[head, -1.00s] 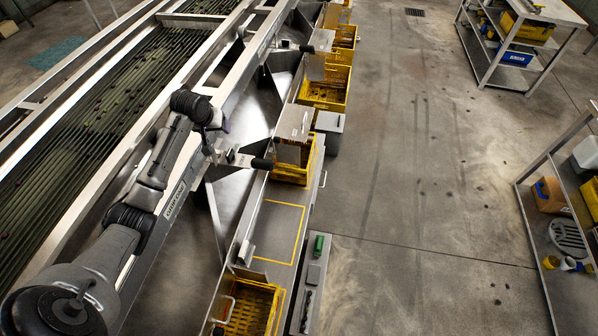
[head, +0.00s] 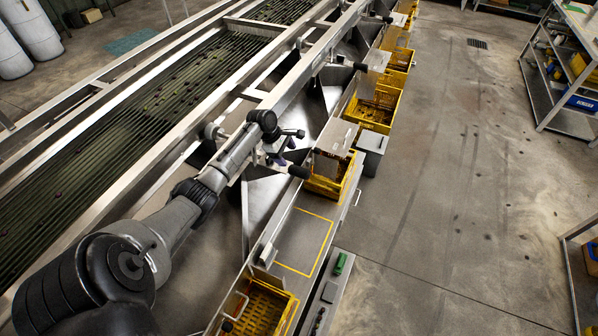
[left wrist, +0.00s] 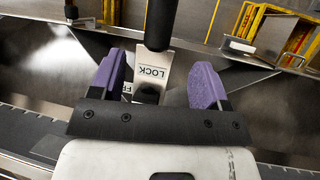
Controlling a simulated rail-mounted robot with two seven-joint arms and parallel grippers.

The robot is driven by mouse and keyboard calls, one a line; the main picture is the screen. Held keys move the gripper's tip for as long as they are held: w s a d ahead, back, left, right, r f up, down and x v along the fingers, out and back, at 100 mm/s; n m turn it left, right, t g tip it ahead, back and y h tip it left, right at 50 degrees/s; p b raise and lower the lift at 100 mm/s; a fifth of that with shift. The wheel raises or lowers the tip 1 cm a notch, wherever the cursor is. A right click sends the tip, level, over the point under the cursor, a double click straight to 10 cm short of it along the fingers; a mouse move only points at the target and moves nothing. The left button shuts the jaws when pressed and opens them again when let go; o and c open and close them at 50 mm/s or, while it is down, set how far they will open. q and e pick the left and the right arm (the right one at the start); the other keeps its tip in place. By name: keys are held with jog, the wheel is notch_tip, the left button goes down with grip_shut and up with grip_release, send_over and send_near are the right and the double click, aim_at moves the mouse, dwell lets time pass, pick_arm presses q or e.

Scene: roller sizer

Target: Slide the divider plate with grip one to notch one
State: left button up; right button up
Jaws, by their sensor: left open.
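My left gripper (head: 276,158) is over the sizer's side rail in the head view. In the left wrist view its two purple fingers (left wrist: 160,65) are open and apart. Between them is a metal lever plate marked LOCK (left wrist: 152,74), with a black cylindrical grip (left wrist: 158,22) beyond it. The fingers do not visibly touch the lever. In the head view this grip (head: 299,172) sticks out beside the gripper, toward a yellow crate. Sheet-metal plates (head: 262,195) stand below the rail; I cannot tell which is the divider plate. Grip and notch numbers are not readable. My right gripper is not in view.
Further black grips (head: 361,67) sit along the rail. Several yellow crates stand along the outlet side, one close by (head: 340,185) and one at the front (head: 262,305). A grey bin (head: 372,152) stands beside them. The floor (head: 450,200) at right is clear.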

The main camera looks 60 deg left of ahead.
aim_at(298, 169)
pick_arm(q)
jog(key=b+x, duration=0.2)
jog(key=x, duration=0.9)
jog(key=shift+d+r+b, duration=0.1)
jog(key=shift+b, duration=0.25)
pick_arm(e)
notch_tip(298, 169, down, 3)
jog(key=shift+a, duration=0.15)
pick_arm(q)
jog(key=shift+c, duration=0.3)
